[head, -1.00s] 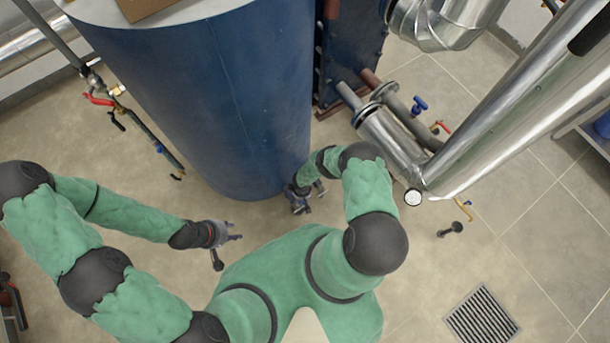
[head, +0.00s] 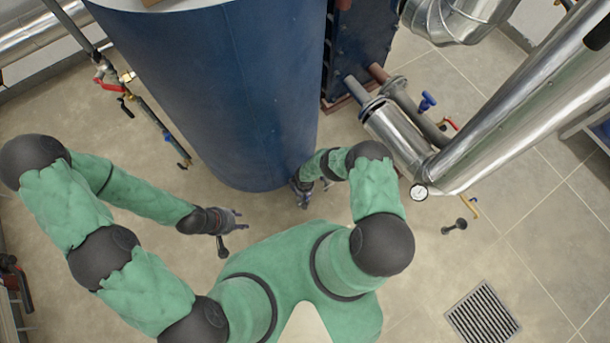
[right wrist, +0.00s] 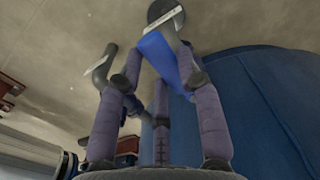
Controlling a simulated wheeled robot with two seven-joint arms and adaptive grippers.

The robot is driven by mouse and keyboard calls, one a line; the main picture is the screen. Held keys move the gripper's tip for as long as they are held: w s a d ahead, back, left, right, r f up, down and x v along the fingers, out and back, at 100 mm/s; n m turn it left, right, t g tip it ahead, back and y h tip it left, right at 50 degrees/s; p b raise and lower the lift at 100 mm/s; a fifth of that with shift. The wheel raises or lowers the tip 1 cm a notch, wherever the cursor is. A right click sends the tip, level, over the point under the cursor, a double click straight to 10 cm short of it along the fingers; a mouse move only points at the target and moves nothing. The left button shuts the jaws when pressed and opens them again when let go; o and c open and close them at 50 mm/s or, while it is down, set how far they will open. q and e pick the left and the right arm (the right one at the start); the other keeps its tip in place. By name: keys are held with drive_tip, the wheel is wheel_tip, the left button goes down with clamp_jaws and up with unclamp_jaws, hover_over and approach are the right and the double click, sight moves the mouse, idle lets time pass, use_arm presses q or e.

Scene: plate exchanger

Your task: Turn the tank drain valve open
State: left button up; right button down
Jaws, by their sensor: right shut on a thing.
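The tall blue tank (head: 215,90) stands in front of me. My right gripper (head: 305,190) is low at its bottom edge, partly hidden by my arm and the tank. In the right wrist view, the blue valve lever (right wrist: 164,62) lies between the fingers of my right gripper (right wrist: 160,68), which are shut on it. A dark round disc (right wrist: 161,11) shows at the lever's far end. The valve body is not clear, and the valve does not show clearly in the head view. My left gripper (head: 236,219) hangs over the floor left of the tank's foot, empty, its fingers apart.
A pipe with red-handled valves (head: 108,86) runs left of the tank. At right are silver insulated pipes (head: 520,110), a gauge (head: 418,191) and a blue-handled valve (head: 428,101). A floor grate (head: 482,313) lies front right. The floor between is mostly clear.

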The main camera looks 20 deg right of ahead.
drive_tip(key=c, duration=0.8)
unclamp_jaws()
drive_tip(key=shift+s+a+f, duration=0.1)
drive_tip(key=shift+s+a, duration=0.05)
drive_tip(key=shift+w+r, duration=0.2)
drive_tip(key=shift+r, duration=1)
wheel_tip(320, 180, up, 10)
drive_tip(key=shift+f, duration=0.15)
drive_tip(key=shift+s, duration=0.1)
